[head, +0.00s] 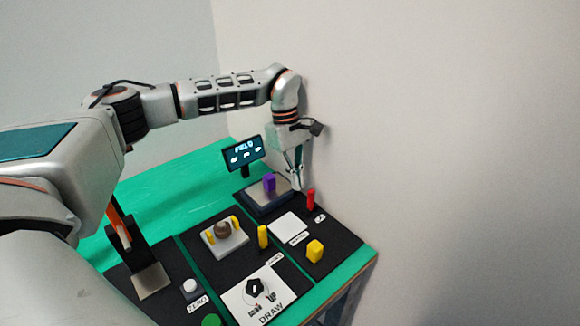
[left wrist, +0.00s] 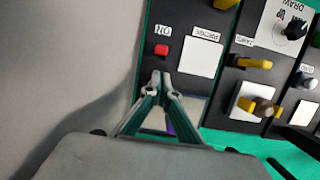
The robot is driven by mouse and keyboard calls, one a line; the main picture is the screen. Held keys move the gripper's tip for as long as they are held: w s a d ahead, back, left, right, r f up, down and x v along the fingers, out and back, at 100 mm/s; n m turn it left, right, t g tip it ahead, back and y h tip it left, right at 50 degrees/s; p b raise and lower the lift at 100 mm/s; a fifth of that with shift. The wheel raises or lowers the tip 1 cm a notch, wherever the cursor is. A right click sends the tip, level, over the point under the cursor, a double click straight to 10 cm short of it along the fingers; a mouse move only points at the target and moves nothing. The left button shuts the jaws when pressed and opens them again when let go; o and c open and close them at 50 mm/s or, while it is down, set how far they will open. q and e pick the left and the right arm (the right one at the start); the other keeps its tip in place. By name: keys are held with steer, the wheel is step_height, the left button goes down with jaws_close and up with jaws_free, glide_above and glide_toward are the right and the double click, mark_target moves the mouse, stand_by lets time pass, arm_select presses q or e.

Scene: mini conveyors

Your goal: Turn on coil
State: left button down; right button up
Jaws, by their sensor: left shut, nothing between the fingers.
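A small red switch (head: 311,200) stands upright near the wall, beside a small label (head: 320,217). In the left wrist view the red switch (left wrist: 162,50) sits by a label reading ON, just past the fingertips. My left gripper (head: 297,186) is shut and empty, pointing down close to the wall, behind and left of the switch in the head view. In the left wrist view its fingertips (left wrist: 165,84) are near the switch, with a gap showing. A display reading FIELD (head: 243,152) stands behind. No part is labelled coil. My right gripper is not in view.
A purple block (head: 269,183) stands on a grey-edged platform (head: 257,204) next to my left gripper. A white plate (head: 290,226), yellow block (head: 315,251), yellow post (head: 263,237) and black DRAW knob (head: 255,287) are on the panels. The wall is close on the right.

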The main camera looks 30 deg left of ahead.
arm_select(q)
steer(key=shift+s+d, duration=0.2)
steer(key=shift+d, duration=0.3)
steer(key=shift+s+d, duration=0.2)
steer(key=shift+d, duration=0.3)
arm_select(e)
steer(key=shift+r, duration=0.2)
arm_select(q)
steer(key=shift+d+r, duration=0.1)
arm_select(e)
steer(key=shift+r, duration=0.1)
